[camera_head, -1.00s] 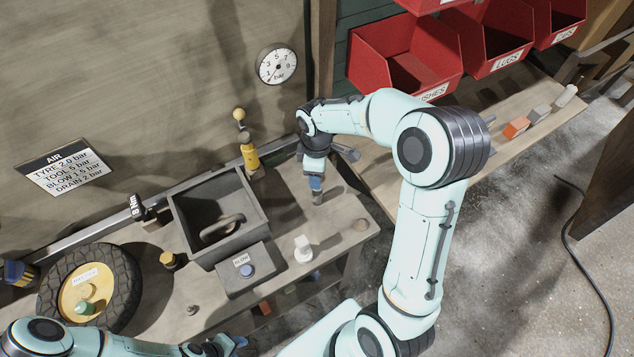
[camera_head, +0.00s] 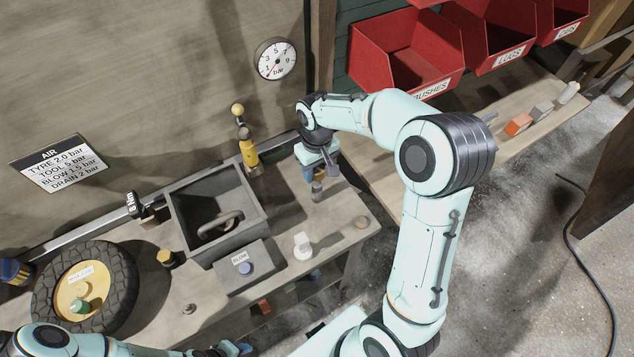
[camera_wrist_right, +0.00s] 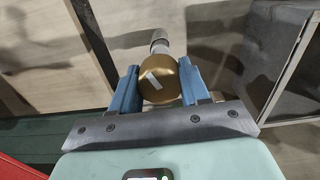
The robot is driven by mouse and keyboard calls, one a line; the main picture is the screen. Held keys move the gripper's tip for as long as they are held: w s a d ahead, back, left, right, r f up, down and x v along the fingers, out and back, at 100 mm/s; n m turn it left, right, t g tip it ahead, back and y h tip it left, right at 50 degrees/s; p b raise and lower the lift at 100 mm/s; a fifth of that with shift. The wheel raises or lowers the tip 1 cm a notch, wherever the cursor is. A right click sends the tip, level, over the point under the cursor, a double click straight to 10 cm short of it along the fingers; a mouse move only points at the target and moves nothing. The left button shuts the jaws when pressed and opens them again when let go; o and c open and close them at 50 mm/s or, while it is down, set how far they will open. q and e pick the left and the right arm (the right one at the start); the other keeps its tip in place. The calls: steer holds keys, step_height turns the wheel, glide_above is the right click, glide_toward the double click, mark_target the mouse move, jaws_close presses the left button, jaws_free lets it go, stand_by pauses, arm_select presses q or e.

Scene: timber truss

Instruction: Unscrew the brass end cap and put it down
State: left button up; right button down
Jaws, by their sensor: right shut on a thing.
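The brass end cap (camera_wrist_right: 160,80) shows in the right wrist view as a round gold-brown piece with a pale stripe across it. My right gripper (camera_head: 312,175) has its blue fingers on both sides of the cap and is shut on it. A grey metal piece (camera_wrist_right: 158,38) shows directly beyond the cap; in the head view a grey end (camera_head: 317,187) shows just below the fingers, above the bench. The gripper hides the cap in the head view. I cannot tell whether the cap still sits on its thread. My left gripper (camera_head: 232,349) is low at the bottom edge, its jaws unclear.
The bench (camera_head: 335,222) has clear room right of the dark open box (camera_head: 185,220). A tyred wheel (camera_head: 113,290) lies at left.

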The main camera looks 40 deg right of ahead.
steer(key=m, duration=0.7)
steer(key=shift+m+b, duration=0.3)
steer(key=shift+b, duration=0.05)
steer(key=m, duration=0.2)
steer(key=shift+m, duration=0.3)
arm_select(q)
steer(key=shift+s+f, duration=0.5)
steer(key=shift+f, duration=0.05)
steer(key=shift+f, duration=0.1)
arm_select(e)
steer(key=shift+a, duration=0.1)
arm_select(q)
steer(key=s+f+b, duration=0.3)
steer(key=f+b, duration=0.1)
steer(key=f, duration=0.1)
steer(key=shift+s, duration=0.15)
arm_select(e)
steer(key=s+a, duration=0.7)
steer(key=s, duration=0.2)
steer(key=shift+a, duration=0.3)
